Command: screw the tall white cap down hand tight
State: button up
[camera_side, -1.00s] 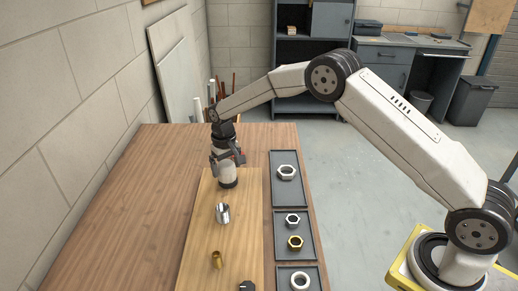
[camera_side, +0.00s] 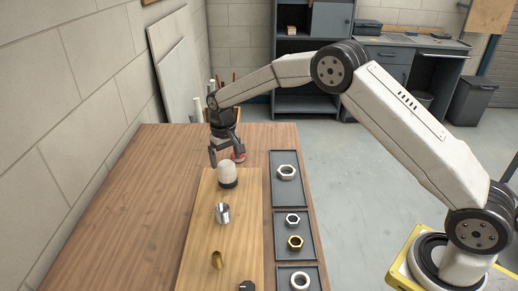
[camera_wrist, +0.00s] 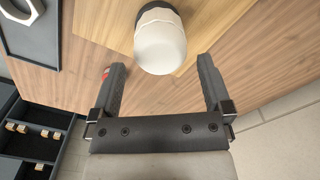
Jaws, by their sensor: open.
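The tall white cap (camera_side: 228,172) stands upright on a dark round base at the far end of the light wooden board (camera_side: 208,200). In the wrist view the white cap (camera_wrist: 160,45) shows ahead of my fingers, apart from them, with its dark base behind it. My gripper (camera_side: 226,158) is open and empty, behind and above the cap in the side view. In the wrist view its two fingers (camera_wrist: 162,75) are spread wider than the cap. Whether the cap is fully seated on its base cannot be told.
A silver fitting (camera_side: 222,213) and a brass fitting (camera_side: 217,260) stand nearer on the board. Dark trays to the right hold a large nut (camera_side: 287,172), a smaller nut (camera_side: 292,219), a brass nut (camera_side: 295,242) and a pale ring (camera_side: 299,280). The table's left side is clear.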

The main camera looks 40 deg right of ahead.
aim_at(226, 163)
jog(key=m, duration=0.2)
jog(key=r+m, duration=0.1)
jog(key=m, duration=0.1)
jog(key=shift+m, duration=0.3)
jog(key=m, duration=0.2)
jog(key=r+m, duration=0.1)
jog(key=m, duration=0.1)
jog(key=shift+m, duration=0.4)
jog(key=m, duration=0.2)
jog(key=r+m, duration=0.1)
jog(key=m, duration=0.3)
jog(key=r+m, duration=0.1)
jog(key=m, duration=0.1)
jog(key=shift+m, duration=0.3)
jog(key=shift+f, duration=0.2)
jog(key=shift+f, duration=3.8)
